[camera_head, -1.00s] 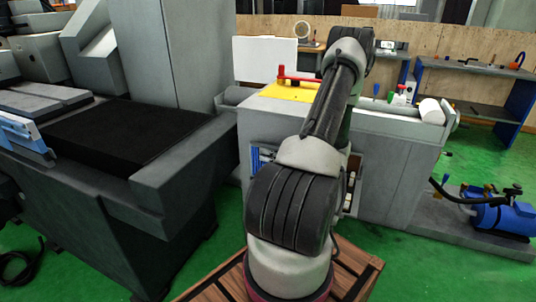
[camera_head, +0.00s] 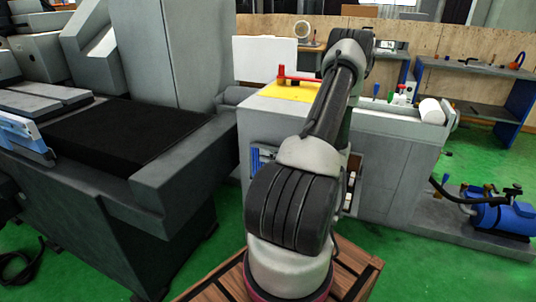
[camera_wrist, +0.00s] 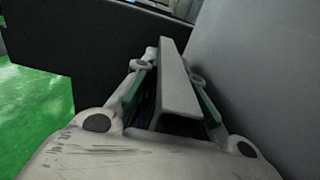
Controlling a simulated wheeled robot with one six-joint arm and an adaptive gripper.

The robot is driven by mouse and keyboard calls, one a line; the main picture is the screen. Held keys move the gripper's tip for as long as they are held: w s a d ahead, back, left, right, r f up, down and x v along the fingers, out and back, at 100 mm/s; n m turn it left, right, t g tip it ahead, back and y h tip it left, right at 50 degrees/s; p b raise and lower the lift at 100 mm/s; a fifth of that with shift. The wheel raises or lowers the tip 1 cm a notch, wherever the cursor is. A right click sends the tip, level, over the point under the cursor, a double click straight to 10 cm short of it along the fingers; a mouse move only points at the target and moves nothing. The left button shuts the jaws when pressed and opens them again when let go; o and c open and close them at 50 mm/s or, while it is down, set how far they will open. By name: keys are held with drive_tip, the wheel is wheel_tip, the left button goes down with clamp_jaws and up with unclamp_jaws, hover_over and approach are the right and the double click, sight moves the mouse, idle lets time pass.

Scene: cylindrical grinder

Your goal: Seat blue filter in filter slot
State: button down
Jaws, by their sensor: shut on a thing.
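My gripper (camera_wrist: 172,72) is shut on a long slab in the wrist view. I take this slab to be the blue filter (camera_wrist: 181,88), though only a pale grey edge of it shows and no blue. Its sides lie between the green finger pads. In the head view my arm hides the gripper and the slab. Blue upright parts (camera_head: 262,158) show in an opening in the front of the grey cabinet, left of my arm. The opening's right part (camera_head: 354,185) shows right of my arm. The filter slot itself cannot be made out.
The grey cabinet (camera_head: 400,165) carries a yellow plate (camera_head: 290,92) with a red handle on top. A large grey machine (camera_head: 165,190) stands close on the left. A blue pump (camera_head: 503,218) stands at the right. In the wrist view a grey wall (camera_wrist: 270,70) is close on the right.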

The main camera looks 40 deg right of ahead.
drive_tip(key=shift+f, duration=5)
drive_tip(key=c, duration=1.4)
unclamp_jaws()
drive_tip(key=shift+f, duration=0.1)
drive_tip(key=shift+o, duration=0.2)
drive_tip(key=v, duration=1.2)
